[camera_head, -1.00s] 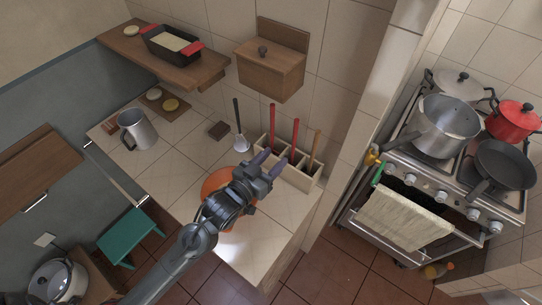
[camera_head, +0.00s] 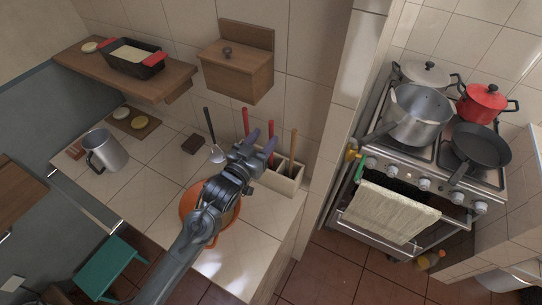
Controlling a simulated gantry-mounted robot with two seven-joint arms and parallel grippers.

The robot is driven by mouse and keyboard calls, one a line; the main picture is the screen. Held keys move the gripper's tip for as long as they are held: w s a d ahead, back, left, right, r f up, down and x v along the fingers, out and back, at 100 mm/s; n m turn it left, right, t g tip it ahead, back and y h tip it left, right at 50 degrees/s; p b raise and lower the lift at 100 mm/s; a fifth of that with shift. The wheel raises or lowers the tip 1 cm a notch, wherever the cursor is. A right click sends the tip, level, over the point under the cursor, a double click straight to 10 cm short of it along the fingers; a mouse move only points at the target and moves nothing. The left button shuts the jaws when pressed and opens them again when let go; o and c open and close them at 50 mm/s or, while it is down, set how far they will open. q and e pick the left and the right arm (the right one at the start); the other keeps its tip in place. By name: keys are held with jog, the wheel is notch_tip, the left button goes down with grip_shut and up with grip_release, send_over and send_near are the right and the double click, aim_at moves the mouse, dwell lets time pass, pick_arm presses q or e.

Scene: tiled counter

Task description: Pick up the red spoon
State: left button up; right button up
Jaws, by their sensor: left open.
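Two red handles stand upright in the light utensil holder at the back of the tiled counter, a left red handle (camera_head: 245,121) and a right one (camera_head: 271,129). I cannot tell which belongs to the red spoon, because the lower ends are hidden. My left gripper (camera_head: 261,143) is open in front of the holder (camera_head: 288,183), its dark fingers overlapping the handles in the view. I see nothing held between the fingers, and contact with a handle cannot be told. My right gripper is not in view.
A wooden-handled utensil (camera_head: 293,143) stands at the holder's right. A dark-handled ladle (camera_head: 210,124) is to its left. An orange bowl (camera_head: 188,203) lies under my left arm. A metal mug (camera_head: 107,151) stands at left; a wooden box (camera_head: 236,73) hangs above.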

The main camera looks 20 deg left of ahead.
aim_at(270, 132)
pick_arm(q)
jog(key=shift+w+d+p, duration=0.15)
jog(key=shift+w+d, duration=0.1)
jog(key=shift+w, duration=0.85)
jog(key=shift+w+d+p, duration=0.15)
jog(key=shift+w+d, duration=0.1)
jog(key=shift+w, duration=0.8)
jog(key=shift+c, duration=0.5)
grip_shut()
